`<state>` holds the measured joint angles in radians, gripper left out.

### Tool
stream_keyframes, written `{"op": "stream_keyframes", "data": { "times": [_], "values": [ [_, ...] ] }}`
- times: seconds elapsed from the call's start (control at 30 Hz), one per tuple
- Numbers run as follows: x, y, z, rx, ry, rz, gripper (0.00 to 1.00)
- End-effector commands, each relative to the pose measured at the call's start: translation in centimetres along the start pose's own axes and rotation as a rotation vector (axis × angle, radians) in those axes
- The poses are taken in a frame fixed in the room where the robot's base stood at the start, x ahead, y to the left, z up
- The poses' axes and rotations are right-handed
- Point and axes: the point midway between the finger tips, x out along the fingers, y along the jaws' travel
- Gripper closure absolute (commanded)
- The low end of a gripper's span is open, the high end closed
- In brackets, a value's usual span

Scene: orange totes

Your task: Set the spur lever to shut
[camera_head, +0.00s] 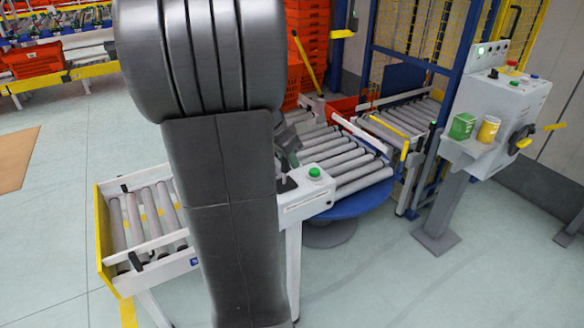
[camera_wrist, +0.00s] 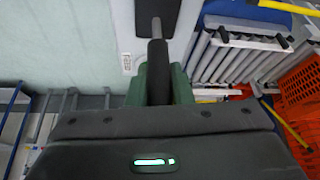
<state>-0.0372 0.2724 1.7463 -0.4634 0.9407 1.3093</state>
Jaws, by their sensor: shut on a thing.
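The lever (camera_wrist: 157,52) shows in the wrist view with a dark grip and a thin metal shaft, rising from a black slot plate in a white box. My gripper (camera_wrist: 158,84) is shut around its dark grip, with green fingers on both sides. In the head view my gripper (camera_head: 288,148) is mostly hidden behind my arm, above the white box (camera_head: 310,197). That box has a green button (camera_head: 314,172) and a black plate (camera_head: 287,185) at the lever's foot. I cannot read any lever position marking.
A short roller section (camera_head: 145,220) lies left of my arm. A blue turntable (camera_head: 350,202) with rollers lies right of the white box. A control post (camera_head: 500,105) stands at the right. Orange totes (camera_head: 306,35) are stacked behind. The floor at front right is clear.

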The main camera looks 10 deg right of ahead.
Motion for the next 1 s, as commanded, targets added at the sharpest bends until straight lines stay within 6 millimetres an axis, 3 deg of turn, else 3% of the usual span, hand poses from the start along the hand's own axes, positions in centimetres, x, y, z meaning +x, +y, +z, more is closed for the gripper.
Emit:
{"op": "stream_keyframes", "data": {
  "times": [0.77,0.8,0.9,1.0],
  "values": [
    [-0.48,-0.16,0.46,-0.007,0.082,0.013,1.00],
    [-0.48,-0.16,0.46,-0.008,0.082,0.013,0.74],
    [-0.46,-0.15,0.48,-0.008,0.082,0.014,0.59],
    [-0.43,-0.15,0.50,-0.008,0.081,0.014,0.59]
  ]
}}
